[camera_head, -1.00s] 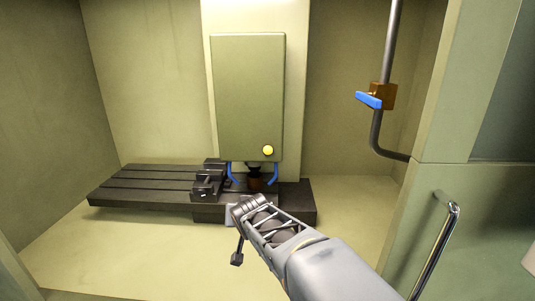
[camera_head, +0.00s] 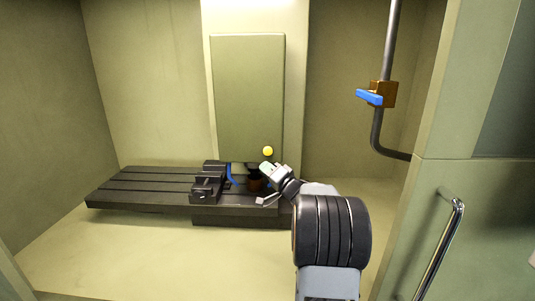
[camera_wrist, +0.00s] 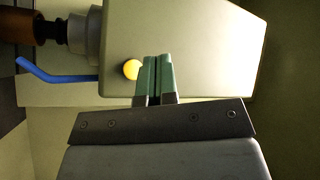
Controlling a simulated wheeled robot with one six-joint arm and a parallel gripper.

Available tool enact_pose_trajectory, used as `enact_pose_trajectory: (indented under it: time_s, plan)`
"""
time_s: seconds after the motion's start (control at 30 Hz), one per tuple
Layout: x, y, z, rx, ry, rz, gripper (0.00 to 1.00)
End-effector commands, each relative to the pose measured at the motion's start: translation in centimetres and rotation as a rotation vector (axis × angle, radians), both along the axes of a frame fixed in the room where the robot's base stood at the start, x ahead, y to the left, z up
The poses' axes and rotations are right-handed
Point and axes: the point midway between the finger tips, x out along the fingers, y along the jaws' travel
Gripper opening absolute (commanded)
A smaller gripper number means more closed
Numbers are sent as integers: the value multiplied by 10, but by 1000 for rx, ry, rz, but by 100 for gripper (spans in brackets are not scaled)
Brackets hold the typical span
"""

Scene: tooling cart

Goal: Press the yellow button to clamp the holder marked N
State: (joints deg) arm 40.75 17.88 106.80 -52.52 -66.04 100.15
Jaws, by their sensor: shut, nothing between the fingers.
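The yellow button (camera_head: 267,151) sits low on the front of the olive spindle housing (camera_head: 248,95). In the wrist view the button (camera_wrist: 131,69) is just left of my fingertips. My gripper (camera_wrist: 159,58) is shut and empty, its green fingers together in front of the housing. In the head view my gripper (camera_head: 268,168) is just below the button; I cannot tell whether it touches. A brown and dark holder (camera_head: 255,184) is under the housing, partly hidden by my gripper. It also shows at the wrist view's upper left (camera_wrist: 16,26). No N mark is readable.
A dark slotted machine table (camera_head: 140,187) with a black vise (camera_head: 208,182) lies below and left. Blue bent nozzles (camera_head: 232,175) flank the holder. A pipe with a blue-handled valve (camera_head: 370,97) is at right, above a door handle (camera_head: 438,250).

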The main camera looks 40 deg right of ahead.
Motion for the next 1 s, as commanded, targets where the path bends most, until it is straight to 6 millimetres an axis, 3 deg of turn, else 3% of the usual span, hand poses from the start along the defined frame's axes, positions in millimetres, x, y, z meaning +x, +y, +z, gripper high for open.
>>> enact_pose_trajectory:
  time_s: [0.43, 1.0]
  plan:
    - [5, -3, 1, 0, 0, 0, 0]
    - [56, -42, 3, 1, 0, -1, 0]
